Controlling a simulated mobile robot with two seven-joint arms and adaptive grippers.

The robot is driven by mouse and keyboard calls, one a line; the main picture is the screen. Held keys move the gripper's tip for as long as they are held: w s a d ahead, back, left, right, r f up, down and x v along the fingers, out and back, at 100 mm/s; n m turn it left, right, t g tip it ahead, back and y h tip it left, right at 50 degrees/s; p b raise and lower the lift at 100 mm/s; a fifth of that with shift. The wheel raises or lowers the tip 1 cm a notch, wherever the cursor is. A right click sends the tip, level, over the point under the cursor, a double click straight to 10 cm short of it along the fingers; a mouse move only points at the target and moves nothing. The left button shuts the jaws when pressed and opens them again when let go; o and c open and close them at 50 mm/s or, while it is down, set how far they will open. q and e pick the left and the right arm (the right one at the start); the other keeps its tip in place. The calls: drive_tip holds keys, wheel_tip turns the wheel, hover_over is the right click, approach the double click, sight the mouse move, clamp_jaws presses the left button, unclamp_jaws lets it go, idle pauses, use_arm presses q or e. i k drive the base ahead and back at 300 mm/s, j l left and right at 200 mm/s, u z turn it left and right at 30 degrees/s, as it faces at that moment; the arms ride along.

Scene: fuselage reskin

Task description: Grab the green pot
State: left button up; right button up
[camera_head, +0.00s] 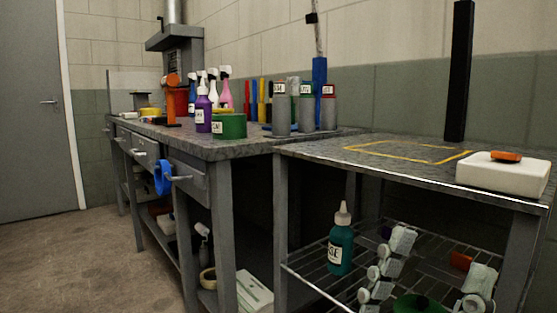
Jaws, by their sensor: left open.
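The green pot (230,126) is a short, wide, dark green tin with a white label and a yellowish top. It stands upright near the front right corner of the long workbench in the head view. My left gripper (442,259) shows at the bottom right, in front of the wire shelf under the right table. Its pale, jointed fingers are spread apart. It is lower than the pot, well to its right, and not touching it. I see nothing held between the fingers. My right gripper is not in view.
A purple spray bottle (203,116) stands just left of the pot; grey cans (281,112) stand to its right. The right table (400,168) has a white block (502,176). A teal bottle (341,246) stands on the wire shelf. A blue item (162,179) hangs at the drawer.

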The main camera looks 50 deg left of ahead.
sight(225, 126)
drive_tip(key=u, duration=1.75)
